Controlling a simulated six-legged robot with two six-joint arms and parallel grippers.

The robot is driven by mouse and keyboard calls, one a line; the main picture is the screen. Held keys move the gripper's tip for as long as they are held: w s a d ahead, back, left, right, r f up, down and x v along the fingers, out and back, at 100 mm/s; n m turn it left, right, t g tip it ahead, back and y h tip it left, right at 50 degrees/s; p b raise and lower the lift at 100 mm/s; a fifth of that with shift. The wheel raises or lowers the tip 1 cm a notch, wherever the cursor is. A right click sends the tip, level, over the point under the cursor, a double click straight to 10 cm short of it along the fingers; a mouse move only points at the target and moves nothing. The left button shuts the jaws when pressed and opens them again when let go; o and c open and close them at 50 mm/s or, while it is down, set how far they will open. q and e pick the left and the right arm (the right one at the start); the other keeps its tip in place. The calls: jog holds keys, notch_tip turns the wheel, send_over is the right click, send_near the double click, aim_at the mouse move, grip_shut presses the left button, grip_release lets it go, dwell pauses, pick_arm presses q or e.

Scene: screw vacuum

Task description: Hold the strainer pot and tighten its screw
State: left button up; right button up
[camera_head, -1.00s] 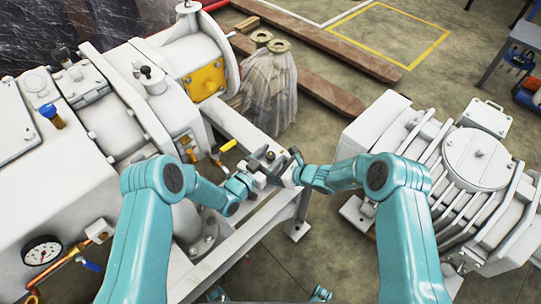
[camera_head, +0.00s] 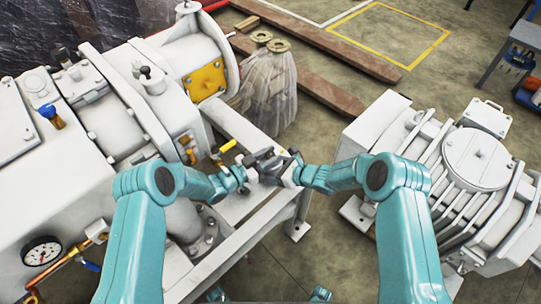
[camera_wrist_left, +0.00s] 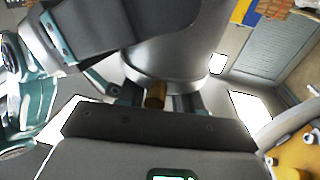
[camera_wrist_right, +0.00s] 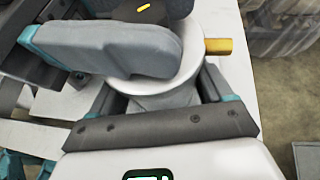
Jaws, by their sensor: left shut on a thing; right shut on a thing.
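The strainer pot, a pale round body with a flat rim, shows in the right wrist view (camera_wrist_right: 190,82) and as a grey cylinder in the left wrist view (camera_wrist_left: 170,55). My right gripper (camera_head: 287,172) is shut around the pot's body. My left gripper (camera_head: 254,168) meets it from the left; one of its grey fingers lies over the pot's top in the right wrist view. It is shut on the screw, mostly hidden by the fingers. A brass stub (camera_wrist_right: 218,46) sticks out beside the pot; brass also shows between the left fingers in the left wrist view (camera_wrist_left: 155,95).
The white vacuum machine (camera_head: 95,125) fills the left, with a pressure gauge (camera_head: 42,250) and a yellow flange plate (camera_head: 206,80). A white frame (camera_head: 240,127) runs under the grippers. A ribbed white motor (camera_head: 470,170) stands right.

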pick_arm(q)
jog(key=o, duration=1)
jog(key=shift+o, duration=0.2)
